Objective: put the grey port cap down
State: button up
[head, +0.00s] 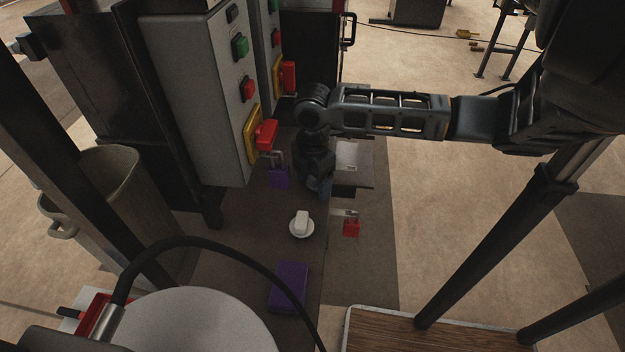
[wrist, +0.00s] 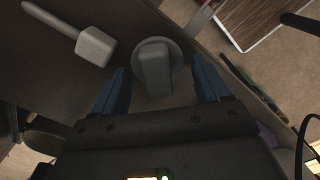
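The grey port cap (head: 301,224), a pale round disc with a raised block grip, lies grip up on the dark bench top (head: 255,245). In the wrist view the cap (wrist: 155,68) appears between my two blue fingers, with a small gap on each side. My gripper (head: 319,190) points down in the head view, just beyond the cap and apart from it in the picture. It is open and holds nothing. The exact height of the fingers above the cap is hard to judge.
A purple block (head: 289,287) lies nearer on the bench. A red padlock (head: 351,228) is to the cap's right. A grey mallet-shaped object (wrist: 95,45) lies beside the cap in the wrist view. A grey control box (head: 205,90) with a red switch (head: 266,134) stands left of my arm.

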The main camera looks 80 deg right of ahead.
jog(key=shift+o, duration=0.2)
notch_tip(320, 180, up, 12)
dwell(0.6)
dwell(0.4)
